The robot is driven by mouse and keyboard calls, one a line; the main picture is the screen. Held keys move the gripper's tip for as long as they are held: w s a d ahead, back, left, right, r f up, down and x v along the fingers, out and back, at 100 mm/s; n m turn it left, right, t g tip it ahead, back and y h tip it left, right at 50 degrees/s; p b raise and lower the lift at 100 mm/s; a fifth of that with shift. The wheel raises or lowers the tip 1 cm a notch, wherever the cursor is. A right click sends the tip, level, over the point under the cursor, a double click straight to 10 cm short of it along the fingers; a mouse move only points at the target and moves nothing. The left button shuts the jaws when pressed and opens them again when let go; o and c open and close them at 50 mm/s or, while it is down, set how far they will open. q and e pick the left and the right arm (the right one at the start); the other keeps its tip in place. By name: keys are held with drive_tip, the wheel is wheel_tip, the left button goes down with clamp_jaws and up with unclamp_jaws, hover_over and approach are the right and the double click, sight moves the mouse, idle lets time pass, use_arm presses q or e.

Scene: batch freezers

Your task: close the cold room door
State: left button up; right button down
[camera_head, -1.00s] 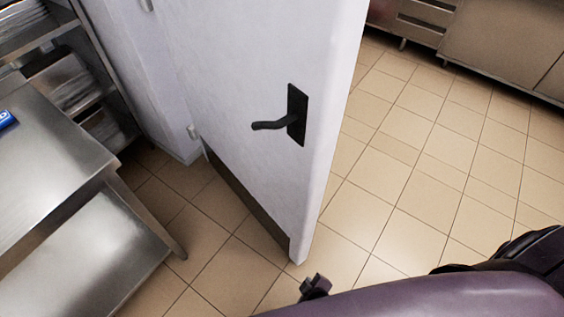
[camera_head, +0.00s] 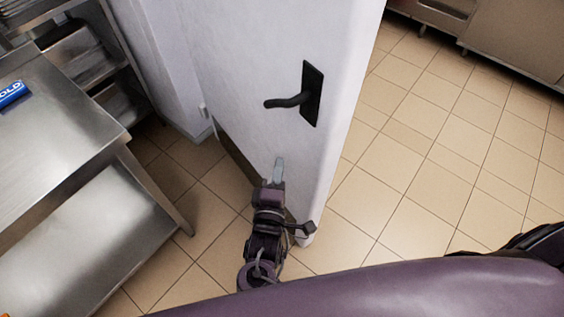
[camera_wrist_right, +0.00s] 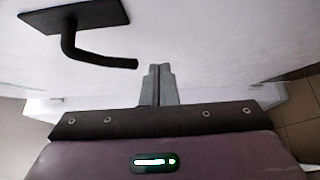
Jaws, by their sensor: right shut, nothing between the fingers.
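The white cold room door (camera_head: 235,60) stands open, with its free edge toward the right of the head view. Its black lever handle (camera_head: 290,101) sits on a black plate near that edge; it also shows at the top left of the right wrist view (camera_wrist_right: 90,42). My right gripper (camera_head: 279,163) is shut and empty. It is in front of the door's face, below the handle. In the right wrist view its fingertips (camera_wrist_right: 157,68) point at the white face; whether they touch it I cannot tell. My left gripper is not in view.
A steel table (camera_head: 60,125) with a lower shelf stands at the left, close to the door. A steel shelf rack (camera_head: 85,55) is behind it. Steel cabinets (camera_head: 515,40) stand at the back right. The tiled floor (camera_head: 430,160) right of the door is clear.

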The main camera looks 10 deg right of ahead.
drive_tip(key=p, duration=0.1)
approach(298, 124)
drive_tip(key=w+a, duration=0.2)
drive_tip(key=w, duration=0.2)
drive_tip(key=d+p, duration=0.1)
drive_tip(key=w+d, duration=0.1)
drive_tip(key=d, duration=0.1)
drive_tip(key=shift+w+d+p, duration=0.1)
drive_tip(key=shift+d+p, duration=0.15)
drive_tip(key=shift+p, duration=0.1)
drive_tip(key=shift+w+d+f, duration=0.1)
drive_tip(key=shift+w+d, duration=0.05)
drive_tip(key=shift+d, duration=0.2)
